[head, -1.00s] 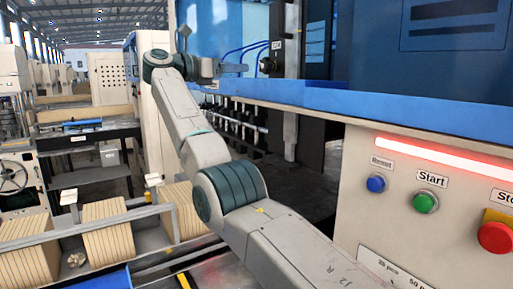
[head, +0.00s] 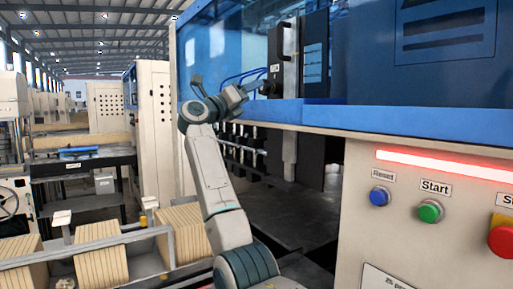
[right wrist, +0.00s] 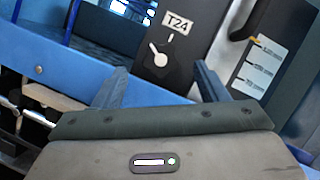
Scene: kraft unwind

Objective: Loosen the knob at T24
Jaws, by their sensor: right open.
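In the head view the knob (head: 265,88) shows small and dark at the panel's left edge. My right gripper (right wrist: 161,67) is open, its two fingers spread on either side of the knob's line, with no contact visible. In the head view the right gripper (head: 254,87) points at the panel from the left. My left gripper is not in view.
A blue ledge (head: 400,118) runs below the panel. Blue reset (head: 379,196), green start (head: 430,211) and red stop (head: 502,240) buttons are on the beige cabinet at right. Stacked cream blocks (head: 101,250) stand at lower left. A label plate (right wrist: 264,65) sits right of the panel.

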